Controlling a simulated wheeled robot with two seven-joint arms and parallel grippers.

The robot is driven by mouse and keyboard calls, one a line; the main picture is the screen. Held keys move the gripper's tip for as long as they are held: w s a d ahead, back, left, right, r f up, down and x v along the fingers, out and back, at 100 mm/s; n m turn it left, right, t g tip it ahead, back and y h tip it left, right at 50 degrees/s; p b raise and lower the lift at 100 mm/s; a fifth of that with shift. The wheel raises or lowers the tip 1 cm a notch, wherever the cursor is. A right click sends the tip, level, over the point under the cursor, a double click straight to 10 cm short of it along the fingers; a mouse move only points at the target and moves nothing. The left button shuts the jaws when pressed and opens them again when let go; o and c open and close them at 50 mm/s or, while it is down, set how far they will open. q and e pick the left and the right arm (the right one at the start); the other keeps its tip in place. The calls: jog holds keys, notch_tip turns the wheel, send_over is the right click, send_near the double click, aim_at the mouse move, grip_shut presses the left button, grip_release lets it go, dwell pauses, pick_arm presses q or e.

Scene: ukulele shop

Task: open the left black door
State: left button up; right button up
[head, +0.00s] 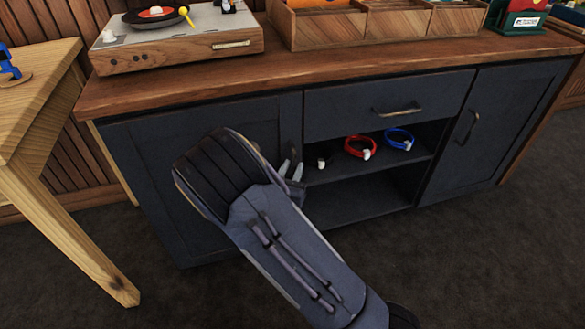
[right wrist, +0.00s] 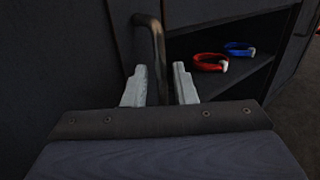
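The left black door (head: 140,140) is a dark panel at the left of the cabinet and looks closed. Its dark bar handle (right wrist: 152,45) stands upright near the door's right edge in the right wrist view. My right gripper (head: 291,171) is at that edge, and my forearm and wrist hide much of the door in the head view. In the right wrist view my right gripper (right wrist: 160,87) has its fingers apart, with the handle's lower part between them, closer to the left finger. Contact with the handle cannot be told. My left gripper is not in view.
Right of the door, an open shelf holds a red coil (head: 358,147) and a blue coil (head: 398,139). A drawer (head: 345,105) is above it, and another door (head: 490,125) is at right. A wooden table (head: 35,150) stands close at left. A record player (head: 175,45) sits on top.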

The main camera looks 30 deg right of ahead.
jog(key=shift+x, duration=0.95)
grip_shut()
jog(key=shift+s, duration=0.1)
